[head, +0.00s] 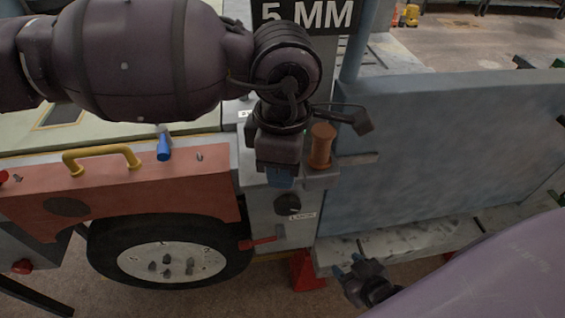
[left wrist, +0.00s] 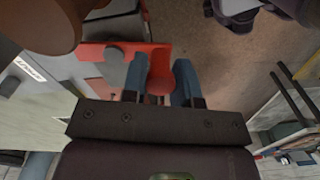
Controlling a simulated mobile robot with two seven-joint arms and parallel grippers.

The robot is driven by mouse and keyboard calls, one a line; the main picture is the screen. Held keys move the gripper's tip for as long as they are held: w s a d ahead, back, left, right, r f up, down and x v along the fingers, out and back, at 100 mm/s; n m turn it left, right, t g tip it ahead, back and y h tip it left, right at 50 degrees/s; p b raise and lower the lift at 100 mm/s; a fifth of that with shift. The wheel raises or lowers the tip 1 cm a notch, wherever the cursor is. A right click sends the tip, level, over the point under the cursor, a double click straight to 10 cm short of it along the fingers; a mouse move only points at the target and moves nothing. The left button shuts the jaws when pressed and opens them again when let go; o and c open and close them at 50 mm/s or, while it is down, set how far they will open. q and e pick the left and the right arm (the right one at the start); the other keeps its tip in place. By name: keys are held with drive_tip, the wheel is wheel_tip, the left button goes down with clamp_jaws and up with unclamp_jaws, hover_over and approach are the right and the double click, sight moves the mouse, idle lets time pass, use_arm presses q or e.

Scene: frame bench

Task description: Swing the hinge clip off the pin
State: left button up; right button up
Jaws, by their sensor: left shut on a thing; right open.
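My left gripper (head: 280,180) points down in front of the grey post in the middle of the head view. In the left wrist view its two blue fingers (left wrist: 160,62) stand on either side of a red part (left wrist: 159,86), and it is shut on this part. I cannot tell for sure whether this is the hinge clip. The pin cannot be made out; the gripper hides the spot below it. My right gripper (head: 352,274) is open and empty, low in front of the grey ledge, away from the post.
A brown cylinder (head: 322,147) stands close beside my left gripper. Below are a black knob (head: 287,204) and a red lever (head: 258,243). A red panel (head: 150,192) with a yellow handle (head: 100,155) and a wheel (head: 170,262) lie left. A blue-grey panel (head: 440,150) stands right.

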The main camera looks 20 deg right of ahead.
use_arm(q)
drive_tip(key=o, duration=0.9)
wheel_tip(320, 180, up, 11)
drive_tip(key=shift+f+p, duration=0.1)
drive_tip(key=shift+p, duration=0.35)
